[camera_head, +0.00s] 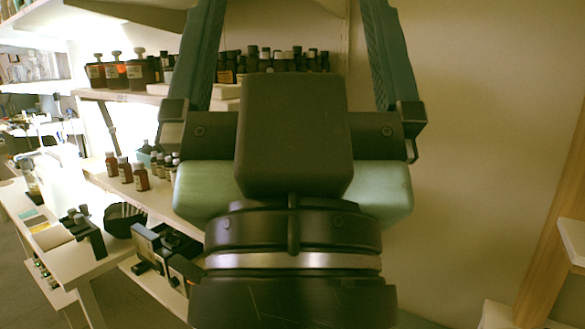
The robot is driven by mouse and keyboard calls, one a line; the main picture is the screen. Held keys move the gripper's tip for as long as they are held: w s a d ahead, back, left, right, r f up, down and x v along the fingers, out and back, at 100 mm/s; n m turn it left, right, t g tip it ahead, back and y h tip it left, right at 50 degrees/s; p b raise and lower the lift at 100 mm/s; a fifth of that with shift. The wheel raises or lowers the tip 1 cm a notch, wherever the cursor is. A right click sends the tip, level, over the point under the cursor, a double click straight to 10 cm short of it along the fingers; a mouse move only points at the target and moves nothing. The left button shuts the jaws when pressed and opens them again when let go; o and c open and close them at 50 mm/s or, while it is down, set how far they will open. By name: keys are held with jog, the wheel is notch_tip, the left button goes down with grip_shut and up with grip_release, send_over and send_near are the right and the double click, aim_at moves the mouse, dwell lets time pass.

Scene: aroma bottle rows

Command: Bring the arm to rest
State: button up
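My gripper (290,45) fills the middle of the head view, raised in front of the shelves. Its two teal fingers stand wide apart at the upper left and upper right. Their tips run out past the top edge of the picture. I see nothing held between the parts of the fingers that show. The dark wrist and the pale green housing hide part of the shelving behind.
Shelves behind to the left hold rows of dark bottles (120,70) and small brown bottles (127,172). A white table (70,258) stands at lower left. A bare wall (470,130) lies to the right, with a wooden post (548,255) at the right edge.

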notch_tip(320, 180, up, 14)
jog(key=p, duration=1.1)
jog(key=shift+f, duration=0.2)
